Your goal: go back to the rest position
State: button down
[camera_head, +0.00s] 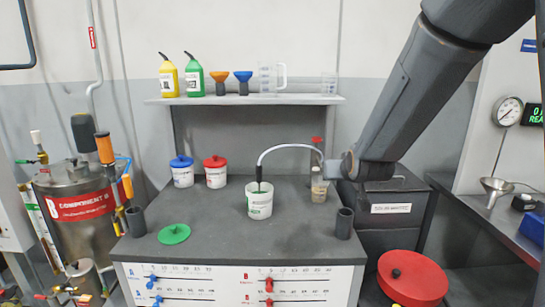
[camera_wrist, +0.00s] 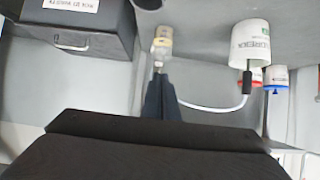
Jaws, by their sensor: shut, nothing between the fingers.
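My gripper (camera_head: 335,168) is at the end of my dark arm, which reaches in from the upper right over the workbench's right side. It appears right beside the small clear container (camera_head: 318,188) with a red top piece (camera_head: 317,140); I cannot tell whether they touch. In the wrist view my gripper's dark fingers (camera_wrist: 158,80) are together and empty, pointing toward that container (camera_wrist: 162,45).
A pale curved hose (camera_head: 285,149) runs into an open white tub (camera_head: 259,203) with green inside. A green lid (camera_head: 174,234) lies on the bench at left. Blue-lidded (camera_head: 182,175) and red-lidded (camera_head: 216,175) tubs stand behind. A dark solid-waste bin (camera_head: 390,190) is at right.

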jog(key=s+f+g, duration=0.3)
jog(key=s+f, duration=0.1)
jog(key=s, duration=0.6)
jog(key=s+f+g, duration=0.4)
jog(key=s+f, duration=0.1)
jog(key=s, duration=0.6)
jog(key=s+f+g, duration=0.4)
jog(key=s, duration=0.6)
jog(key=shift+s+d+f, duration=0.25)
jog(key=shift+d+f, duration=0.05)
jog(key=shift+f, duration=0.05)
